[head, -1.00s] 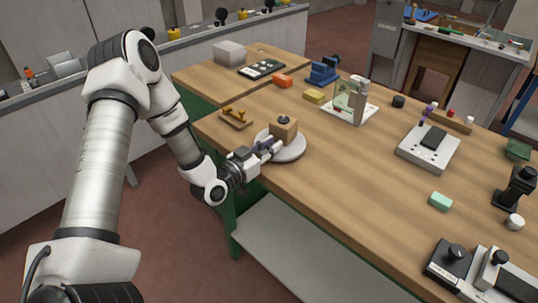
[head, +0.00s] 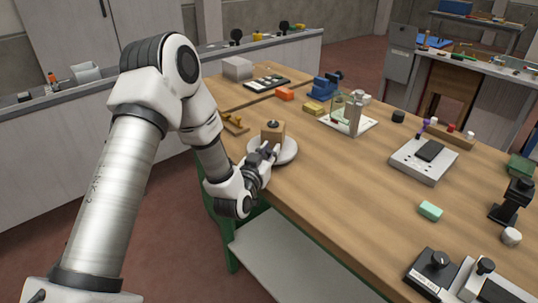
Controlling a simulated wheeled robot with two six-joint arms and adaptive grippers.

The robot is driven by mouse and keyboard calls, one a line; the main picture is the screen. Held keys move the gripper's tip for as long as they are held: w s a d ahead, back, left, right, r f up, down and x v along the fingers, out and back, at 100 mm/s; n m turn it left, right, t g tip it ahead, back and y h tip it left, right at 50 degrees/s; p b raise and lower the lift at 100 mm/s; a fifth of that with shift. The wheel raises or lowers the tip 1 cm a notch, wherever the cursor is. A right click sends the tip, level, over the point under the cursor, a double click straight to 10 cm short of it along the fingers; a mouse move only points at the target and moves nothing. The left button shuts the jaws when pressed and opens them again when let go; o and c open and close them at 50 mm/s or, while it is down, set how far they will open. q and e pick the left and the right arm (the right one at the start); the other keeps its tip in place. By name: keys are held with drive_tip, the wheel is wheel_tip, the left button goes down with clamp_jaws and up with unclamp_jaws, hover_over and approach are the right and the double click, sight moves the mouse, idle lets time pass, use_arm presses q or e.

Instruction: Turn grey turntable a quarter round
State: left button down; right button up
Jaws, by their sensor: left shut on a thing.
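The grey turntable (head: 289,152) is a round light disc on the wooden workbench, near its front left edge. A wooden block (head: 277,131) with a dark knob on top stands on it. My left gripper (head: 265,153) comes in from the front over the near rim, just in front of the block. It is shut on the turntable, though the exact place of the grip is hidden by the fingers. My right gripper is out of view.
Left of the turntable sits a yellow-brown fixture (head: 235,122). Behind are a yellow block (head: 313,108) and a white-based stand with a clear plate (head: 352,118). A white device (head: 424,160) and a green block (head: 430,211) lie right.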

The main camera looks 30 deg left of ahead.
use_arm(q)
drive_tip(key=shift+w+d+r+n+y, duration=0.1)
drive_tip(key=shift+n+y, duration=0.2)
drive_tip(key=shift+y, duration=0.1)
drive_tip(key=c, duration=1)
unclamp_jaws()
